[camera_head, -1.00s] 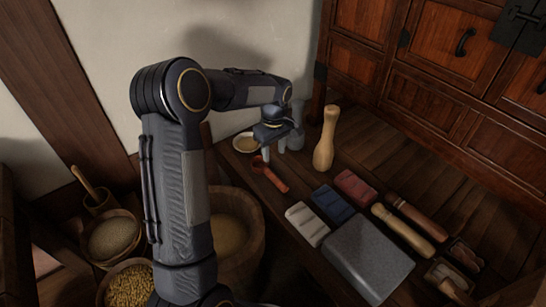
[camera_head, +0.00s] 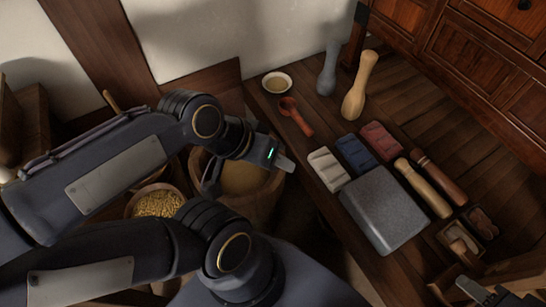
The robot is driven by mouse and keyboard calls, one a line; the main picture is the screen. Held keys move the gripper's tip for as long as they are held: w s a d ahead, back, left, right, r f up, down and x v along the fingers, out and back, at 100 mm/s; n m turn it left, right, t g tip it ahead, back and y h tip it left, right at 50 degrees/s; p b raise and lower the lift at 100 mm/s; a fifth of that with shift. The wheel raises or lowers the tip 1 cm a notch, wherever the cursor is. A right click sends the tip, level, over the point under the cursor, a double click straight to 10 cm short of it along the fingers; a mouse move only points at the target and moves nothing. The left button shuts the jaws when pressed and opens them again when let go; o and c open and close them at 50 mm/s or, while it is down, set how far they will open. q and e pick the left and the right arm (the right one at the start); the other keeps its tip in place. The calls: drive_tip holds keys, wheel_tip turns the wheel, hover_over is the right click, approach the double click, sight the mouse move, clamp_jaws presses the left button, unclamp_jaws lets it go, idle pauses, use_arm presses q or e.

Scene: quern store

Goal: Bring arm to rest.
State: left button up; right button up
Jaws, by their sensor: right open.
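On the bench are a small dish (camera_head: 277,82), red scoop (camera_head: 296,116), grey pestle (camera_head: 328,68), wooden pestle (camera_head: 359,86), white block (camera_head: 329,169), blue block (camera_head: 354,154), red block (camera_head: 381,140) and grey stone slab (camera_head: 384,210). A grain bowl (camera_head: 157,201) is at left.

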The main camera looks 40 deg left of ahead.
drive_tip(key=shift+r, duration=0.1)
wheel_tip(320, 180, up, 31)
drive_tip(key=p, duration=3.1)
